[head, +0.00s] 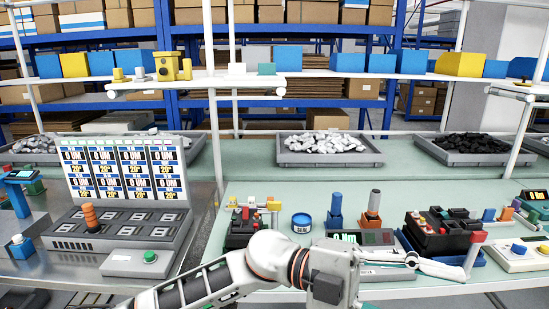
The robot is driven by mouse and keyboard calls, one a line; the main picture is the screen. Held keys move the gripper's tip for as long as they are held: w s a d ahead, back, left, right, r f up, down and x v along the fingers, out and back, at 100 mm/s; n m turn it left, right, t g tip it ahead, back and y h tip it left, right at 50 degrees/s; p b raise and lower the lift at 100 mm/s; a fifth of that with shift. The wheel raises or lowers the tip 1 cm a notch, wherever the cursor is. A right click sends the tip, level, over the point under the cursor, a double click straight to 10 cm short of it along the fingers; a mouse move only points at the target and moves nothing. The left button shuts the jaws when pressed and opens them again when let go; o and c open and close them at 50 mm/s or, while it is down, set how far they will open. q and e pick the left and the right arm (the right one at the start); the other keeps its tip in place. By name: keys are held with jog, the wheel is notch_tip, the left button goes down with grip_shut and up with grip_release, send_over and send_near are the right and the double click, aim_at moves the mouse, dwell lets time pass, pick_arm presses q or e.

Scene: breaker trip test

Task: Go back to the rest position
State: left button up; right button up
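My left arm comes in from the lower left and crosses the front of the picture. Its gripper (440,268) points right, low over the front edge of the green bench (350,282). The fingers are seen from the side, and I cannot tell whether they are apart or together. The fingertips overlap the foot of a white post with a red top (478,237); contact is unclear. My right gripper is not in view.
At left stand a test panel (125,172), an orange handle (91,218) and a green button box (150,257). A blue tin (302,223), a black tool holder (243,228) and a black device (436,240) crowd the bench. Part trays (330,158) stand behind; a shelf (240,82) spans above.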

pick_arm(q)
jog(key=w+a+f+n+t+h, duration=0.1)
jog(key=w+a+n+t+h, duration=0.2)
jog(key=w+n+t, duration=0.4)
jog(key=w+a+f+n+t+h, duration=0.2)
jog(key=w+a+n+t+h, duration=0.25)
jog(key=n+t, duration=0.3)
jog(key=w+a+f+n+t+y, duration=0.3)
jog(key=a+f+n+t+y, duration=0.3)
jog(key=f, duration=0.2)
jog(key=w+a+f+n+t+y, duration=0.3)
jog(key=a+f+n+t+y, duration=0.25)
jog(key=f+n, duration=0.2)
jog(key=s+a+f+n+g+y, duration=0.1)
jog(key=s+a+f+n+y, duration=0.2)
jog(key=a+f, duration=0.45)
jog(key=s+a+f+n+y, duration=0.15)
jog(key=a+f+y, duration=0.25)
jog(key=f, duration=0.7)
jog(key=s+a+f+n+g+y, duration=0.1)
jog(key=s+a+f+g+y, duration=0.2)
jog(key=s+a+f, duration=0.7)
jog(key=s+f+g, duration=0.1)
jog(key=s+f, duration=0.2)
jog(key=s, duration=0.1)
jog(key=shift+a+g+y, duration=0.2)
jog(key=shift+g+y, duration=0.1)
jog(key=shift+g, duration=0.1)
